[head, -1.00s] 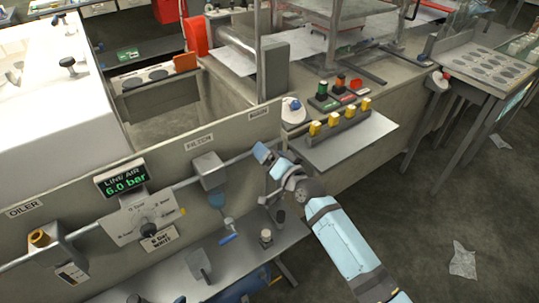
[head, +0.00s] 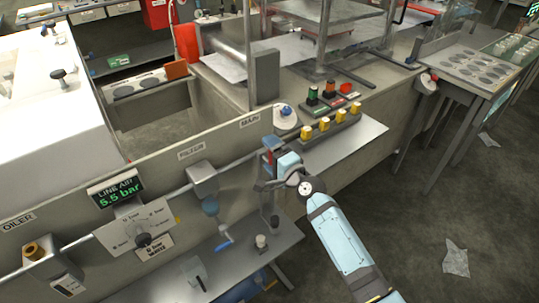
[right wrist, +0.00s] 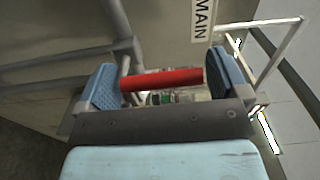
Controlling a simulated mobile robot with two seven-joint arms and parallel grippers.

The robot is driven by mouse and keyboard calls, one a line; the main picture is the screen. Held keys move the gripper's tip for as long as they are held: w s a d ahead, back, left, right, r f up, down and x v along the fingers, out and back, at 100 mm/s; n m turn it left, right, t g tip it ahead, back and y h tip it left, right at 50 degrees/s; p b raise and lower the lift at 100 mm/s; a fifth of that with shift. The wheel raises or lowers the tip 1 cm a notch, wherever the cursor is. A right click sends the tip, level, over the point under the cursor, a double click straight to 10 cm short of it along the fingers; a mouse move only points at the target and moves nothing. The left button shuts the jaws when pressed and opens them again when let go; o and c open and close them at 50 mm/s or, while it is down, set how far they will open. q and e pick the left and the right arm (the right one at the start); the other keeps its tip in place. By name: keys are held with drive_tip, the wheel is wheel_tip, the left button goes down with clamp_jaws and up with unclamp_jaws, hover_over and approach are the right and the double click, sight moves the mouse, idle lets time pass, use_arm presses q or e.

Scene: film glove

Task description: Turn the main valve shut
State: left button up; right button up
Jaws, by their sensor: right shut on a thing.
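The main valve is on the grey pipe under the MAIN label (head: 250,121). Its red handle (right wrist: 162,80) lies across between the two blue finger pads of my right gripper (right wrist: 160,88) in the right wrist view. In the head view my right gripper (head: 268,158) is at the pipe's right end, shut on the handle, and hides most of the valve. The line air display (head: 116,188) reads 5.5 bar. My left gripper is not in view.
A filter (head: 203,180) and a regulator plate (head: 137,229) sit along the pipe to the left. A shelf with yellow blocks (head: 324,125) juts out right of the gripper. A grey lower shelf (head: 255,262) lies below. The floor at right is mostly clear.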

idle(0.6)
drive_tip(key=o, duration=0.9)
drive_tip(key=shift+o, duration=0.2)
drive_tip(key=v, duration=1.3)
drive_tip(key=shift+s+d, duration=0.25)
drive_tip(key=shift+s, duration=0.05)
